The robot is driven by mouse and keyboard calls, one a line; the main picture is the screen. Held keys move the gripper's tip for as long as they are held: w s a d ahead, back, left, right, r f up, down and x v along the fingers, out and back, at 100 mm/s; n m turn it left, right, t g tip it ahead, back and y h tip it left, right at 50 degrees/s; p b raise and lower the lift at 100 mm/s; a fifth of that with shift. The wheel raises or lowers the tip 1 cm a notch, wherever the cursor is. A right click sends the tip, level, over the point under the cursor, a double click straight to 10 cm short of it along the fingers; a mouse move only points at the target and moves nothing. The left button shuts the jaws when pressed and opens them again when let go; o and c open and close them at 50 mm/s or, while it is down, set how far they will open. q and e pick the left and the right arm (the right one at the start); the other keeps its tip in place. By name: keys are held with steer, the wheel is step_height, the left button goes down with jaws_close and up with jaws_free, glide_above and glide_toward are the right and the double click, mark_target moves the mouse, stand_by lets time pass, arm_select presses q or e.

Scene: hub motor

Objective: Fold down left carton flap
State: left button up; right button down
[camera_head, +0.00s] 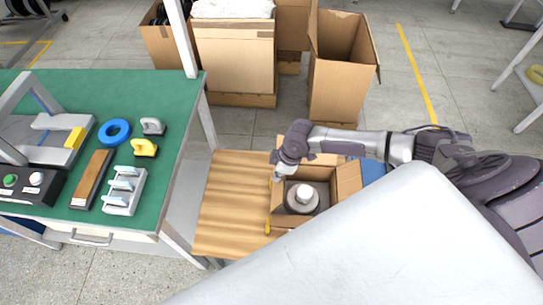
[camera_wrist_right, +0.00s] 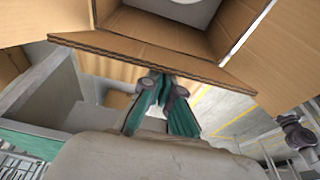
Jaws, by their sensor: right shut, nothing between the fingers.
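The small open carton (camera_head: 292,219) stands on a wooden tabletop, with a grey round hub motor with a white top (camera_head: 304,196) inside. Its right flap (camera_head: 348,180) stands out to the side. On its left side the flap shows only as a thin strip, nearly edge-on. My right gripper (camera_head: 277,177) is at the carton's left side, near the far left corner. In the right wrist view my gripper's fingertips (camera_wrist_right: 163,77) are together and empty, close to the cut edge of a carton flap (camera_wrist_right: 150,57); whether they touch cannot be told. My left gripper is out of view.
A green workbench (camera_head: 165,185) with a blue ring (camera_head: 114,132), yellow and grey parts and a control box is at left. Large cartons (camera_head: 235,60) stand on the floor behind. The wooden tabletop (camera_head: 230,205) is bare left of the carton.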

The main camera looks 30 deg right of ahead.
steer(key=s+d, duration=0.2)
steer(key=d+p, duration=0.1)
steer(key=d, duration=0.1)
steer(key=shift+s+d, duration=0.1)
steer(key=shift+s, duration=0.3)
stand_by(0.4)
steer(key=shift+f+b, duration=1.9)
steer(key=shift+f, duration=0.8)
step_height(320, 180, up, 9)
steer(key=p, duration=0.8)
